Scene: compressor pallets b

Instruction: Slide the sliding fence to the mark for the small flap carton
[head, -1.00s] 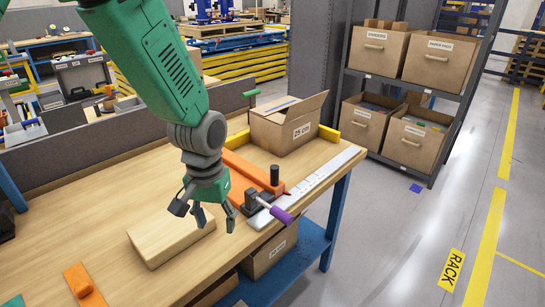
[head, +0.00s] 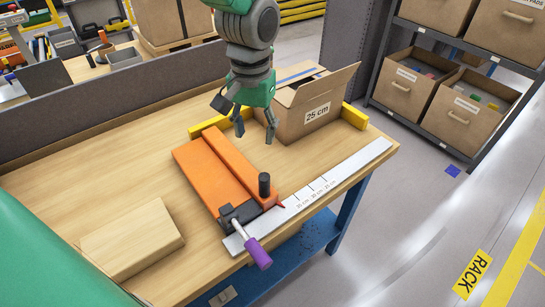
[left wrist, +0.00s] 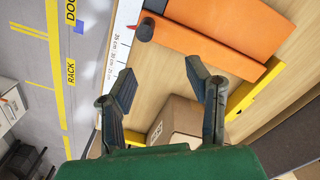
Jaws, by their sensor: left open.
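The orange sliding fence (head: 212,178) lies across the workbench, with a black upright knob (head: 264,185) and a purple-handled clamp (head: 258,252) near its front end. Its red pointer (head: 281,206) lies beside the white ruler (head: 335,180), left of the labelled marks. An open-flap carton (head: 300,125) labelled 25 cm stands right of the fence, apart from it. My left gripper (head: 245,120) is open and empty, above the fence's far end and the carton's left side. In the left wrist view, the fence (left wrist: 215,38) and knob (left wrist: 145,29) lie beyond the open fingers (left wrist: 163,88).
A yellow stop rail (head: 354,116) runs behind the fence and carton. A wooden block (head: 130,238) lies on the bench at left. A grey partition (head: 100,120) borders the bench's back. A rack with cardboard bins (head: 400,84) stands at right.

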